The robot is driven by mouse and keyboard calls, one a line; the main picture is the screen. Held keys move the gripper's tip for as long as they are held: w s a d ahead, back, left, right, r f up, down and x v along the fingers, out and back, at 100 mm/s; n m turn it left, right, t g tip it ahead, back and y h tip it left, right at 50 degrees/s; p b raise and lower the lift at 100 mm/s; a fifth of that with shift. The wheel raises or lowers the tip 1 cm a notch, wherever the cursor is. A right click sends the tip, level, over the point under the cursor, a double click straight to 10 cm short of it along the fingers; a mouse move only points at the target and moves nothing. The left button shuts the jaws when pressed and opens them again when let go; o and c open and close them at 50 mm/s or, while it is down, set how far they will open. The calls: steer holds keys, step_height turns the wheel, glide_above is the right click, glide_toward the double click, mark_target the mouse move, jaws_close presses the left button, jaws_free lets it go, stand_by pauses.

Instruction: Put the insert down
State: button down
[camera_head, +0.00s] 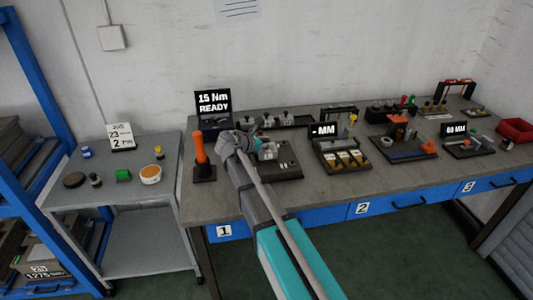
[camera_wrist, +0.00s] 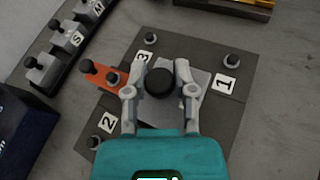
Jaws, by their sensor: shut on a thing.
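My gripper (camera_wrist: 161,76) is shut on the black round knob of the insert (camera_wrist: 160,84), with one finger on each side of it. Below the knob is a light grey block (camera_wrist: 196,84), partly hidden by the fingers. It lies over a dark fixture plate (camera_wrist: 222,112) with labels 1, 2 and 3. I cannot tell whether the insert touches the plate or is a little above it. In the head view my gripper (camera_head: 262,146) is over the same dark fixture (camera_head: 286,172) at the left of the bench; the insert is hard to make out there.
An orange strip (camera_wrist: 103,78) and several knobbed posts sit around the plate. A rack of lettered grey blocks (camera_wrist: 72,40) stands at upper left. An orange-handled tool (camera_head: 200,148) stands left of the fixture, and a "15 Nm READY" display (camera_head: 213,102) behind. Other fixtures (camera_head: 345,158) stand to the right.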

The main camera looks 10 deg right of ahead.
mark_target(266, 149)
stand_by(0.4)
steer(key=shift+w+a+f+b, duration=0.2)
steer(key=shift+w+f+b, duration=0.2)
steer(key=shift+f+b, duration=1.6)
steer(key=shift+f, duration=0.15)
steer(key=shift+c, duration=2.2)
jaws_free()
steer(key=shift+r, duration=0.25)
steer(key=p+v, duration=0.4)
steer(key=v, duration=0.6)
steer(key=shift+s+a+r, duration=0.1)
steer(key=shift+a, duration=0.05)
steer(key=shift+p+v, duration=0.3)
steer(key=shift+v, duration=0.5)
